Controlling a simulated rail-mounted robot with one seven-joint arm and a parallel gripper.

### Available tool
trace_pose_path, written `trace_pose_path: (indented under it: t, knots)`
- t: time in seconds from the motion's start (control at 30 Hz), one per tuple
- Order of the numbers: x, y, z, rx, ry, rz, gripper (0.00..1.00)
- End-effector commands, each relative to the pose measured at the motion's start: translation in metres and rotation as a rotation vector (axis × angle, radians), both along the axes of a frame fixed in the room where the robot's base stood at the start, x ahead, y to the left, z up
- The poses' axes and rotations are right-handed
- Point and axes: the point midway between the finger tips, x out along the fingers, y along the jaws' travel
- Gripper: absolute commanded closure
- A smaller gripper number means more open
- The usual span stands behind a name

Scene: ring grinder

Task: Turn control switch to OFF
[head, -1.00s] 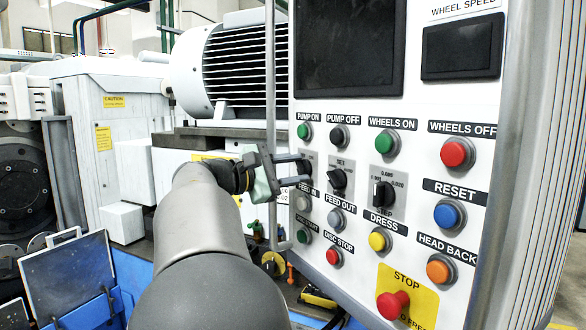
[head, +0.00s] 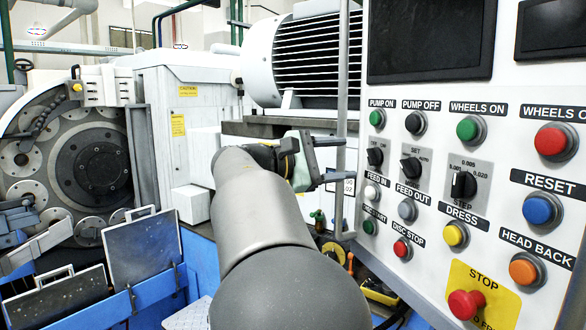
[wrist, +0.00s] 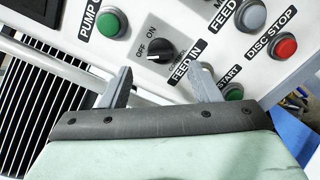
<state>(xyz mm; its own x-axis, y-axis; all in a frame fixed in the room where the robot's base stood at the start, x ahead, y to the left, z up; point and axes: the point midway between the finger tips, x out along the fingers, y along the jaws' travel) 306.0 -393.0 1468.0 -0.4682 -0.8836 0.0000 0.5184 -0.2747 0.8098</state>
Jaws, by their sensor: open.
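The control switch (head: 375,157) is a small black knob on a grey plate at the left of the white panel, below the PUMP ON button. In the wrist view its knob (wrist: 168,50) carries a white mark at its left end, near OFF; ON is printed higher. I cannot tell exactly which label it points to. My gripper (head: 343,160) is open and empty, just left of the switch in the head view, with a gap between fingertips and knob. In the wrist view the two fingers of my gripper (wrist: 161,72) stand apart below the knob.
Close to the switch are the PUMP ON button (head: 377,118), the FEED IN button (head: 372,192) and the SET/AUTO knob (head: 411,165). The red STOP button (head: 466,304) sits low on the panel. A grey vertical rail (head: 341,100) runs along the panel's left edge.

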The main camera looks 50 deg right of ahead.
Motion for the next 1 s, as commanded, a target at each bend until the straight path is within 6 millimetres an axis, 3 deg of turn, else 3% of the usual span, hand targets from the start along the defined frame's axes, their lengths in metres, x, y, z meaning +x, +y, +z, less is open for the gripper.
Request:
trace_pose_path:
  t: [0.2,0.43,0.63,1.0]
  knots:
    - [0.027,0.049,-0.003,-0.001,-0.001,0.005,0.44]
    - [0.046,0.087,-0.001,0.000,0.000,0.001,0.44]
    - [0.053,0.100,-0.001,0.000,0.001,0.000,0.44]
    - [0.054,0.101,0.000,0.000,0.000,0.000,0.44]
